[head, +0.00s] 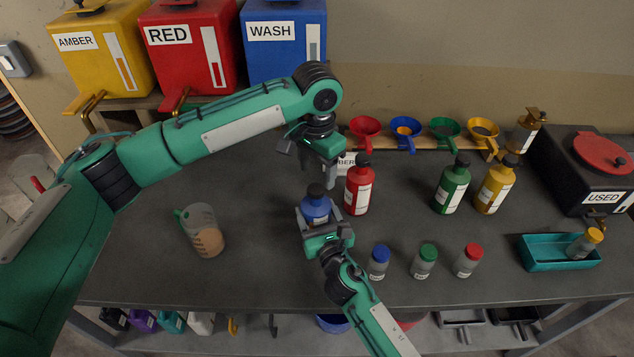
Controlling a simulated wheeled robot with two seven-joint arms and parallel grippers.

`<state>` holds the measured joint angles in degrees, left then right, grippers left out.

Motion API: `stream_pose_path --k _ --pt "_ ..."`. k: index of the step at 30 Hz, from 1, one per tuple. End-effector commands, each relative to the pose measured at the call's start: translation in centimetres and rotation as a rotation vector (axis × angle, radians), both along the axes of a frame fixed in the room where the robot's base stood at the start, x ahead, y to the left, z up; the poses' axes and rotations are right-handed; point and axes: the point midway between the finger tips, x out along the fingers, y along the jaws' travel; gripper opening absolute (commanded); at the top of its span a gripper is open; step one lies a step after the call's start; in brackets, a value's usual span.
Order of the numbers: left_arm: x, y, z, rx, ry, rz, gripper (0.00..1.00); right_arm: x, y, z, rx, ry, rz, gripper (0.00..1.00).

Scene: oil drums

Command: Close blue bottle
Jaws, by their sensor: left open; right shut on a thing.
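The blue bottle (315,209) stands on the dark bench near its middle, with a black cap (315,190) on its top. I cannot tell how tightly the cap sits. My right gripper (318,222) is shut around the bottle's body from the front and hides its lower part. My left gripper (318,172) is open and points down just above the black cap, with its fingers apart.
A red bottle (358,187) stands close to the right of the blue one. Green (452,187) and yellow (495,188) bottles stand further right. A beaker (204,232) is at left, and small jars (378,262) are in front. Funnels (405,128) hang behind.

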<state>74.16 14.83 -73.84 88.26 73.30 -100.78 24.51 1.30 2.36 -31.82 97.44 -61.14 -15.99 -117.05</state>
Motion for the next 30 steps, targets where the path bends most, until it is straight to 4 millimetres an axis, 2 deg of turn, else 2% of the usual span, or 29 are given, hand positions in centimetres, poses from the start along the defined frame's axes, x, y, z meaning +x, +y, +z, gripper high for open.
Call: stream_pose_path --k 1,6,9,21,22,25,30 --pt "0.0 -0.1 1.1 -0.001 -0.003 -0.001 0.58 -0.3 0.1 -0.9 -0.002 0.014 0.002 0.01" --pt "-0.1 -0.1 4.0 -0.001 -0.002 -0.001 0.58 -0.3 0.1 -0.9 -0.002 0.014 0.002 0.01" --pt "-0.2 -0.1 5.1 0.000 -0.001 -0.001 0.58 -0.2 0.1 -0.9 -0.002 0.014 0.002 0.01" --pt "-0.2 -0.1 5.8 0.001 -0.001 0.000 0.58 -0.2 0.0 -0.9 -0.003 0.014 0.001 0.01" --pt "-0.2 -0.1 5.8 0.001 -0.001 0.000 0.58 -0.2 0.0 -0.9 -0.003 0.014 0.001 0.70" --pt "-0.2 -0.1 5.8 0.001 -0.001 0.000 0.58 -0.2 0.0 -0.7 -0.002 0.011 0.001 0.90" --pt "-0.2 -0.1 5.8 0.001 -0.001 0.000 0.58 -0.1 0.0 -0.4 -0.002 0.007 0.000 0.90"
